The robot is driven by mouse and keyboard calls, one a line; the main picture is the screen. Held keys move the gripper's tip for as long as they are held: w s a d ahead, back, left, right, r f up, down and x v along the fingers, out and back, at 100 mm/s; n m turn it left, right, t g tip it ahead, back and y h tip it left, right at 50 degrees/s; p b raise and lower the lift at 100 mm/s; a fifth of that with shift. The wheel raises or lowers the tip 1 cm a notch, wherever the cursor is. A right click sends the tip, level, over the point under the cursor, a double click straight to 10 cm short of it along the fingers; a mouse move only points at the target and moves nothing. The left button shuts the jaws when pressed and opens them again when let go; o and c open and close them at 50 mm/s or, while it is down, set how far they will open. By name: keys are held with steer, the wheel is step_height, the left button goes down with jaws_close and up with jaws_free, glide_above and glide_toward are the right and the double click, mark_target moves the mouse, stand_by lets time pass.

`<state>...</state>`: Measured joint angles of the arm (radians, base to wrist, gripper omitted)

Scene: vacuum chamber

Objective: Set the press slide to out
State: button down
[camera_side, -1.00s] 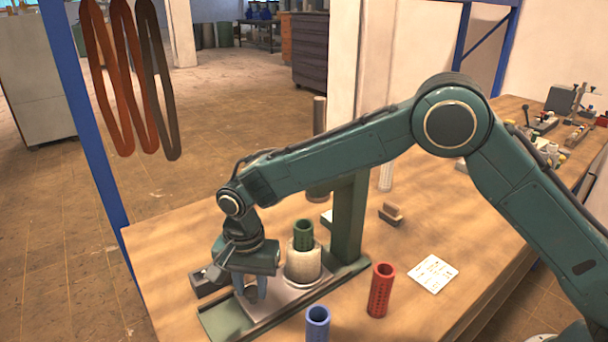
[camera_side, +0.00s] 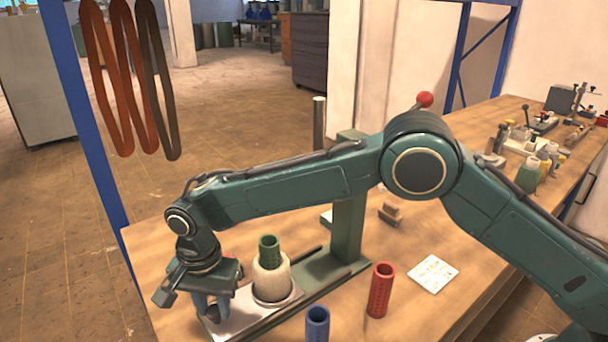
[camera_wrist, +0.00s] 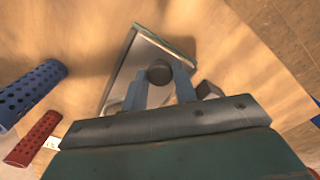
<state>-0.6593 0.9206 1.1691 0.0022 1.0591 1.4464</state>
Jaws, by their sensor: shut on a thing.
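The press slide is a pale metal plate (camera_side: 243,314) at the foot of the green press (camera_side: 348,230). It stands pulled toward the lower left, with bare green press base (camera_side: 322,268) behind it. A cream cylinder (camera_side: 271,281) with a green tube (camera_side: 268,248) in it stands upright on the slide. My gripper (camera_side: 210,308) is low at the slide's outer left end. In the wrist view my gripper (camera_wrist: 159,84) is shut on a round dark knob (camera_wrist: 159,72) over the slide plate (camera_wrist: 128,62). The side view hides the knob behind my fingers.
A white card (camera_side: 433,273) lies further right. A small dark block (camera_wrist: 208,90) is beside my fingers in the wrist view. The table's left edge is close.

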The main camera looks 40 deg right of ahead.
steer(key=shift+a+r, duration=0.1)
steer(key=shift+a, duration=0.2)
steer(key=c, duration=1.3)
jaws_free()
steer(key=shift+o, duration=1)
steer(key=shift+d, duration=0.1)
step_height(320, 180, up, 14)
